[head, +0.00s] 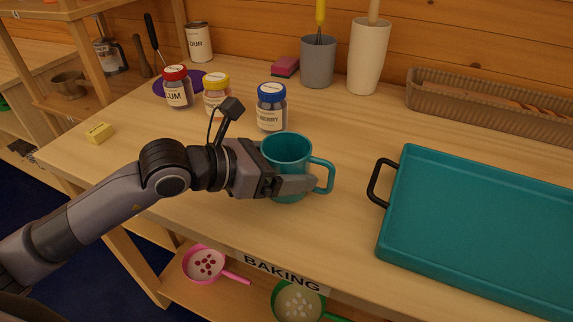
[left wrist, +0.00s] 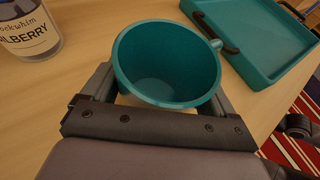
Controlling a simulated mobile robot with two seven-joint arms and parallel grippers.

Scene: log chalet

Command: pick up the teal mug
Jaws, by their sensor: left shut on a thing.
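The teal mug (head: 288,149) stands upright near the front of the wooden worktop, its handle pointing right in the head view. My left gripper (head: 287,186) reaches in from the left and is shut on the mug's body, one finger showing across its near side. In the left wrist view the mug (left wrist: 166,62) sits between the two fingers of the left gripper (left wrist: 165,100), and its inside looks empty. I cannot tell whether its base touches the worktop. My right gripper is in neither view.
A teal tray (head: 480,225) with a black handle lies right of the mug. A blue-lidded jar (head: 271,108) stands close behind it, with yellow-lidded (head: 216,92) and red-lidded (head: 177,87) jars further left. A yellow block (head: 99,132) lies at the left edge.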

